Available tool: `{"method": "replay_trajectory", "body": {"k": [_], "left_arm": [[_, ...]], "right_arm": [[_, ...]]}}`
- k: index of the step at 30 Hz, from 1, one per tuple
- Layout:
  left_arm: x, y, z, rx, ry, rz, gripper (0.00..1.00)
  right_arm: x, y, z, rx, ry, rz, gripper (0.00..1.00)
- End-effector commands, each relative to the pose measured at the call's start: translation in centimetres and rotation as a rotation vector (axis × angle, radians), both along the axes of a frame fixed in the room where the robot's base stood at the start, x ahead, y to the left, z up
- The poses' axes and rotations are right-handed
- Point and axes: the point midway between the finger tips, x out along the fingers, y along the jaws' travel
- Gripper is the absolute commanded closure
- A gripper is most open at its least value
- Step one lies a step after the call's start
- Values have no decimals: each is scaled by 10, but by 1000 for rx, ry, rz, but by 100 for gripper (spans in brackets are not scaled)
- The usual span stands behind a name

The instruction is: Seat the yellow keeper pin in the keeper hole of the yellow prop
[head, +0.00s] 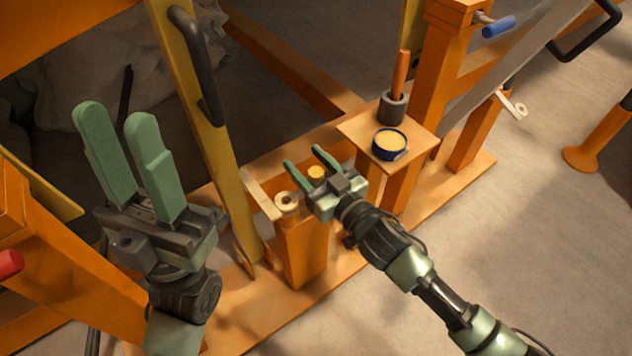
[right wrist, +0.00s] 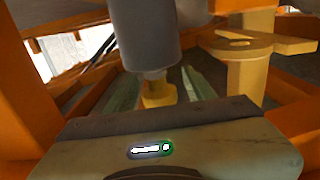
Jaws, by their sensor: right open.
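The yellow prop (head: 200,100) is a long sloping bar with a black handle, its foot near the orange base. The keeper pin shows as a round yellow head (head: 316,172) beside the orange post. My right gripper (head: 303,157) is open around or just above that head; contact cannot be told. In the right wrist view a yellow end (right wrist: 158,92) under a grey cylinder (right wrist: 146,38) lies between the green fingers. A yellow tube with a slotted plate (right wrist: 250,45) stands right of it there. The keeper hole cannot be made out surely. My left gripper (head: 119,128) is open, empty and raised at left.
A pale lever with a ring (head: 287,200) tops the short orange post (head: 303,250) next to my right gripper. A small shelf (head: 360,128) behind holds a blue-rimmed tin (head: 390,145) and a grey cup (head: 392,108) with an orange handle.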

Motion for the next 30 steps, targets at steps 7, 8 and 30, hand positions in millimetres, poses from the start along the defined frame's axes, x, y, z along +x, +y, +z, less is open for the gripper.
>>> {"method": "replay_trajectory", "body": {"k": [7,8,30], "left_arm": [[0,0,1,0,-1,0,64],[0,0,1,0,-1,0,64],[9,-1,32,12,80,3,64]], "right_arm": [[0,0,0,1,1,0,68],[0,0,0,0,0,0,76],[0,0,77,1,-5,1,100]]}}
